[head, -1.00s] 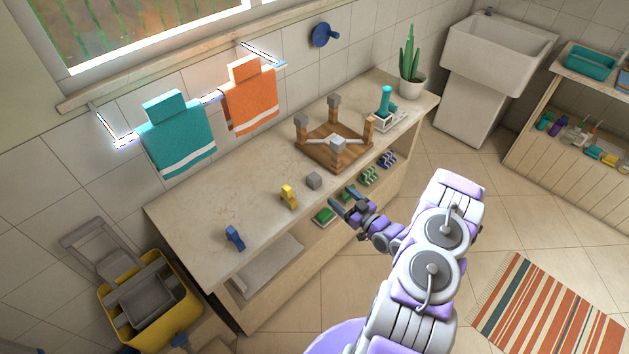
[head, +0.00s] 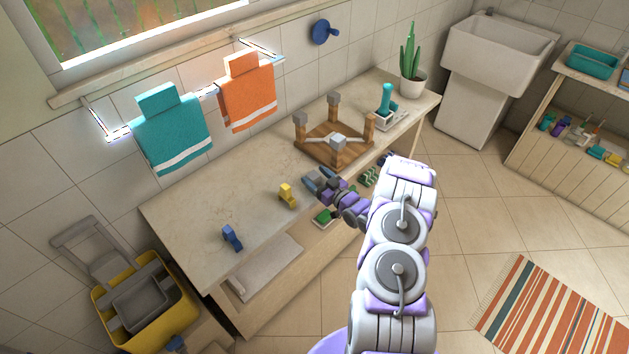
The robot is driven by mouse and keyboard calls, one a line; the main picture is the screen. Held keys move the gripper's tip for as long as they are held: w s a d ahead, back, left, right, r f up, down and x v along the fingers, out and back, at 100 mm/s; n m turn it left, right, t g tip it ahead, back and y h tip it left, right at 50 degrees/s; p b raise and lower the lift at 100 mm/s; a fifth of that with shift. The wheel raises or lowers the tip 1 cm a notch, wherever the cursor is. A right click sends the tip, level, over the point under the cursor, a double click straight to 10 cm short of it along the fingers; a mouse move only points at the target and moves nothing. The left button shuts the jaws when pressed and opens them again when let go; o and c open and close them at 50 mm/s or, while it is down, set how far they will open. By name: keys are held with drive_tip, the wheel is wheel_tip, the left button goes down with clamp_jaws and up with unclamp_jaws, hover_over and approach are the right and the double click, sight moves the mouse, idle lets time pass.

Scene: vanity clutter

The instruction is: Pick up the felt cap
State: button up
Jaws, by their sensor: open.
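The loose grey felt cap, a small block on the counter, is now mostly or wholly hidden by my gripper (head: 314,180) in the head view. My gripper is low over the counter's front part, right where the cap stood. Its bluish fingers are open around or just above that spot; I cannot tell whether they touch the cap. An upturned wooden stool (head: 333,153) lies behind and to the right.
A yellow figure (head: 287,195) stands just left of my gripper, and a blue figure (head: 232,238) farther left. A teal-handled item (head: 386,98) and a potted plant (head: 411,80) stand at the right end of the counter (head: 190,212). Towels hang behind. The counter's middle back is clear.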

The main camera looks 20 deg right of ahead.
drive_tip(key=x, duration=0.2)
drive_tip(key=shift+w+a, duration=0.2)
drive_tip(key=shift+a, duration=0.15)
drive_tip(key=shift+d, duration=0.3)
drive_tip(key=c, duration=0.4)
drive_tip(key=shift+a, duration=0.2)
drive_tip(key=c, duration=0.6)
drive_tip(key=shift+r, duration=0.1)
drive_tip(key=shift+c, duration=0.2)
